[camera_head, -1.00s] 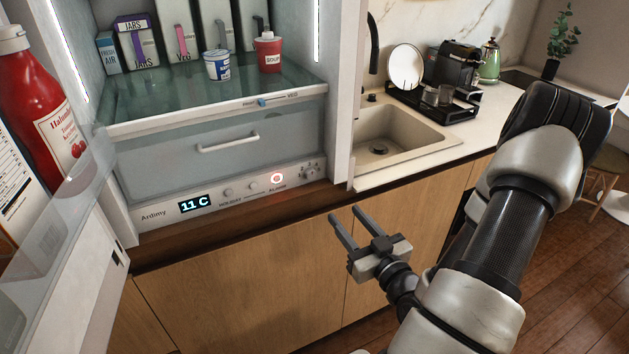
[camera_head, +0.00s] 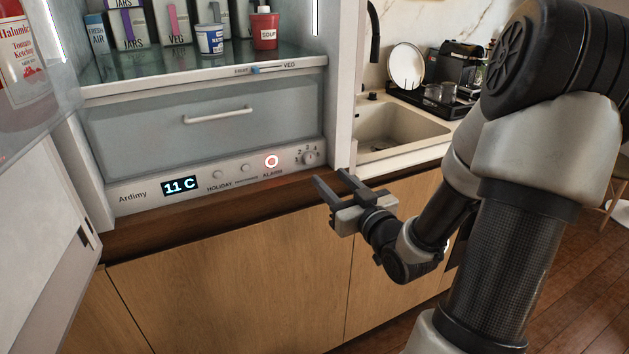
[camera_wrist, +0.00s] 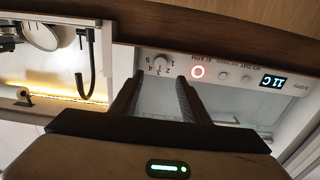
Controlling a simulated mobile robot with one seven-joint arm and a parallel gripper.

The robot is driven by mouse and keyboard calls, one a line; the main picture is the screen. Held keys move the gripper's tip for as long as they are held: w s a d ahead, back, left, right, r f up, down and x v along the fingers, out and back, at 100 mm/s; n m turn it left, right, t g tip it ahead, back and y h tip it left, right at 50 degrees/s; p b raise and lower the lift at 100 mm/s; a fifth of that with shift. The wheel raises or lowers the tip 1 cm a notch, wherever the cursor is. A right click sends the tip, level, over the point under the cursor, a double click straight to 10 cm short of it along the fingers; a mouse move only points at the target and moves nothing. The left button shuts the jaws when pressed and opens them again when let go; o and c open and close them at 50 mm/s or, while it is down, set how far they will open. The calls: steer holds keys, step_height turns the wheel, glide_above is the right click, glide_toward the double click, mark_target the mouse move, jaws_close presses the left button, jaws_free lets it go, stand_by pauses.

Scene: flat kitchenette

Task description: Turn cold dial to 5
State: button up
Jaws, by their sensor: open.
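The cold dial (camera_head: 310,157) is a small round grey knob at the right end of the fridge's lower control panel (camera_head: 146,187), with small numbers around it. It also shows in the wrist view (camera_wrist: 159,62), upside down, just beyond and between my fingertips. The setting it points at is too small to read surely. The display (camera_head: 180,186) reads 11 C and the alarm light (camera_head: 271,161) glows red. My gripper (camera_head: 331,184) is open and empty, just below and right of the dial, apart from it.
The open fridge door (camera_head: 50,240) stands at the left. Above the panel is a drawer with a handle (camera_head: 218,115). A slider (camera_head: 256,70) and shelf with cartons and pots are higher. The sink (camera_head: 395,130) lies right. Wooden cabinet fronts (camera_head: 235,270) are below.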

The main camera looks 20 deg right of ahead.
mark_target(311, 158)
steer(key=w+b, duration=0.1)
steer(key=w, duration=0.8)
steer(key=shift+w+a, duration=0.2)
steer(key=shift+r, duration=0.1)
steer(key=c, duration=1)
